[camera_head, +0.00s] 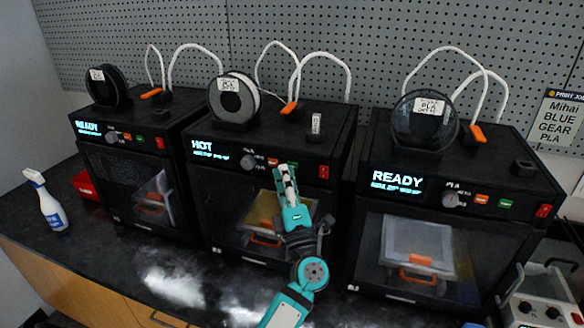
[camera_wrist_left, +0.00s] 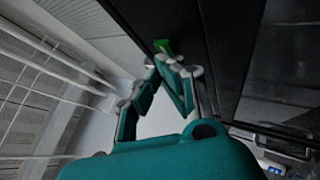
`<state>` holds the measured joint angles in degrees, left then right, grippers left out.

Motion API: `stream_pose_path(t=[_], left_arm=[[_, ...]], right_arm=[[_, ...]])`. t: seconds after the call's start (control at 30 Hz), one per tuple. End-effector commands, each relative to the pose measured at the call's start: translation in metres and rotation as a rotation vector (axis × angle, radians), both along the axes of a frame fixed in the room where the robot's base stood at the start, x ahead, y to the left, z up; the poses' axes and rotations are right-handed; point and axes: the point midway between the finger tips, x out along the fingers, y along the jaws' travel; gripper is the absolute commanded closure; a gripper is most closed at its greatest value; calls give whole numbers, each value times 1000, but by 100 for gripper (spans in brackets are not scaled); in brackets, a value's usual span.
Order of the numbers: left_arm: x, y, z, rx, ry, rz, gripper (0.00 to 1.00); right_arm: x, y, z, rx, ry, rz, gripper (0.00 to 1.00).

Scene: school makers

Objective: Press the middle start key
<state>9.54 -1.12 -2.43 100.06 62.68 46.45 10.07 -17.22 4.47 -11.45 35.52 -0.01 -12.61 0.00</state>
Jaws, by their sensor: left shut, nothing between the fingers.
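In the left wrist view a green key (camera_wrist_left: 163,46) shows just beyond the fingertips (camera_wrist_left: 160,64). I cannot tell whether they touch it. My right gripper is not in view.
A left printer (camera_head: 125,165) and a right printer (camera_head: 365,225) both read READY. A spray bottle (camera_head: 47,202) and red bin (camera_head: 84,184) stand at left. A white box with knobs (camera_head: 540,305) is at lower right. A grey pegboard (camera_head: 330,35) is behind.

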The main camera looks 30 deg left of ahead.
Motion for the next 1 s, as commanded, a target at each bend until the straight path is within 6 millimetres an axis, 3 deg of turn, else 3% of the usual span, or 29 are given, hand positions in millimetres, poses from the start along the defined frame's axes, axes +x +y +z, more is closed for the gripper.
stream_pose_path(t=[0.73, 1.0], left_arm=[[3, 1, -1, 0, 1, 0, 100], [-5, -1, 0, 0, 1, 0, 100]], right_arm=[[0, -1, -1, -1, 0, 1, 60], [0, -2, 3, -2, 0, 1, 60]])
